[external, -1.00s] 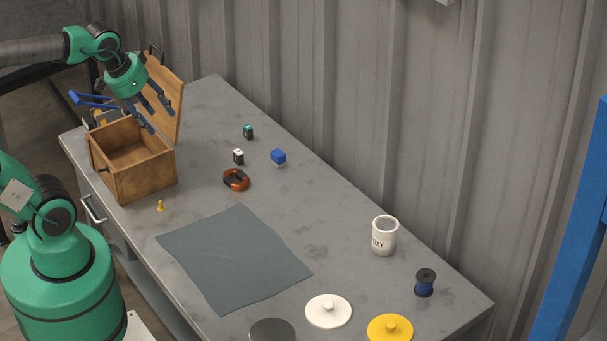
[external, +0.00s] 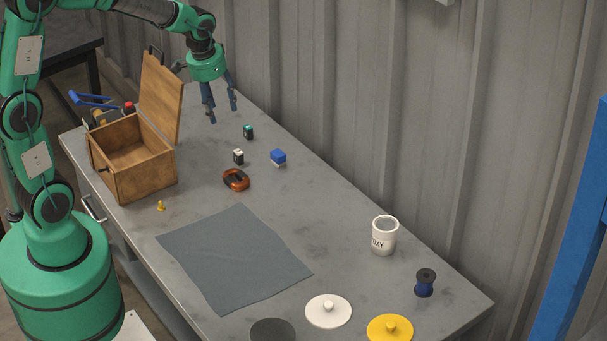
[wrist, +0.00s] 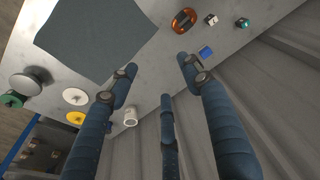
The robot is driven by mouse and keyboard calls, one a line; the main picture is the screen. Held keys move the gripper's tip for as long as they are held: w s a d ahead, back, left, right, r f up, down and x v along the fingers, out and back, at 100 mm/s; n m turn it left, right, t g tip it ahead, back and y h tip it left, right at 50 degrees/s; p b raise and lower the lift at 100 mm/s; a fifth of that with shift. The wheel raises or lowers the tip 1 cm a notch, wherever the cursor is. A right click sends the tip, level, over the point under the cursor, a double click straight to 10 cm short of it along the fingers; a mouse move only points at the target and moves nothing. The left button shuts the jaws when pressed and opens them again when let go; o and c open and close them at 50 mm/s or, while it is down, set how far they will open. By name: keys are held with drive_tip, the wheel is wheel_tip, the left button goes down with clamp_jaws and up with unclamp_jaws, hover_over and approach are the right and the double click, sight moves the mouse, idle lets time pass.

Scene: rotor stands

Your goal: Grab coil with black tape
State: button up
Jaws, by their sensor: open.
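The coil with black tape (external: 236,180) is a copper-orange ring lying flat on the grey table, right of the wooden box. It also shows near the top of the wrist view (wrist: 184,20). My gripper (external: 220,112) is open and empty, held above the far part of the table, beyond the coil and apart from it. Its blue fingers are spread in the wrist view (wrist: 160,85), with the coil beyond the fingertips.
An open wooden box (external: 150,180) stands left of the coil. Small blocks, white-black (external: 238,157), green-black (external: 248,132) and blue (external: 278,157), lie near it. A grey cloth (external: 235,258), a white mug (external: 384,236) and a blue spool (external: 425,283) are nearer. A corrugated wall (external: 400,100) borders the table.

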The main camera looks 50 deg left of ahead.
drive_tip(key=w+a+f+g+p, duration=0.1)
drive_tip(key=w+a+f+p, duration=0.15)
drive_tip(key=w+f, duration=0.6)
drive_tip(key=g, duration=0.1)
hover_over(244, 184)
wheel_tip(244, 184, down, 12)
drive_tip(key=shift+s+a+f+p, duration=0.15)
drive_tip(key=shift+p, duration=0.15)
drive_tip(key=shift+f+b, duration=0.7)
drive_tip(key=shift+f, duration=3.55)
drive_tip(key=shift+f, duration=0.1)
drive_tip(key=shift+f+b, duration=0.65)
drive_tip(key=shift+f, duration=1.9)
